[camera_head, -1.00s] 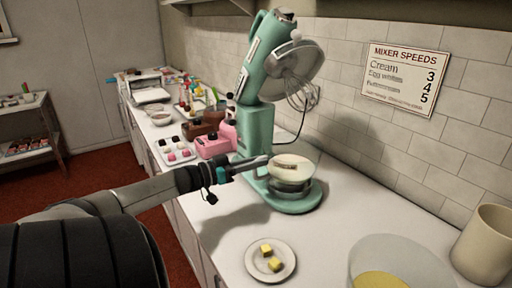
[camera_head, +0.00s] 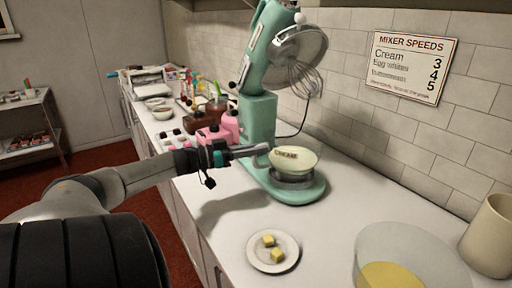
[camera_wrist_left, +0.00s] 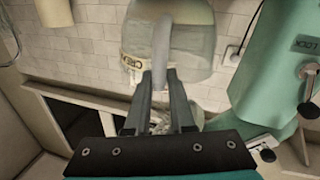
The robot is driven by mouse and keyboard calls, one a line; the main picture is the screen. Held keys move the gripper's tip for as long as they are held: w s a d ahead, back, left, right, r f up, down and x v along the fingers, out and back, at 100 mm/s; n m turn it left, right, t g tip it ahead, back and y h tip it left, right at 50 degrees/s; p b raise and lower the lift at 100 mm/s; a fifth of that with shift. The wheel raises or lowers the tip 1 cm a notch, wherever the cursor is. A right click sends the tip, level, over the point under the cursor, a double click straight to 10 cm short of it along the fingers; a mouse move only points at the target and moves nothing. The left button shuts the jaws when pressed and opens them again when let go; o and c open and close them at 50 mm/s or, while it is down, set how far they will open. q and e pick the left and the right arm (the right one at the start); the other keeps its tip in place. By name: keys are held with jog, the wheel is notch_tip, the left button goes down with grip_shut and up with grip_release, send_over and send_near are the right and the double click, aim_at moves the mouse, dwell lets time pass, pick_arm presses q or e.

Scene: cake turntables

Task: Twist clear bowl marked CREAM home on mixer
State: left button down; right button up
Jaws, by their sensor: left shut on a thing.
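The clear bowl marked CREAM (camera_head: 302,162), with a pale filling, is over the round grey seat (camera_head: 292,183) on the green mixer's base. Its label faces left and toward me. Whether it is fully down in the seat I cannot tell. My left gripper (camera_head: 264,149) reaches it from the left and is shut on its handle. In the left wrist view the bowl (camera_wrist_left: 198,42) is beyond the fingertips (camera_wrist_left: 161,76). The mixer (camera_head: 258,118) has its head tilted up, with the whisk (camera_head: 302,78) above the bowl. My right gripper is not in view.
A plate (camera_head: 258,262) with yellow cubes lies in front. A large clear bowl (camera_head: 420,246) and a beige jar (camera_head: 491,236) stand at the right. Pink containers (camera_head: 213,137) are close behind my left wrist. The counter between plate and mixer is free.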

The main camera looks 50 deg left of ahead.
pick_arm(q)
jog(key=c, duration=0.7)
grip_release()
jog(key=shift+w, duration=0.1)
jog(key=p+v, duration=0.4)
jog(key=v, duration=1.1)
jog(key=shift+a, duration=0.15)
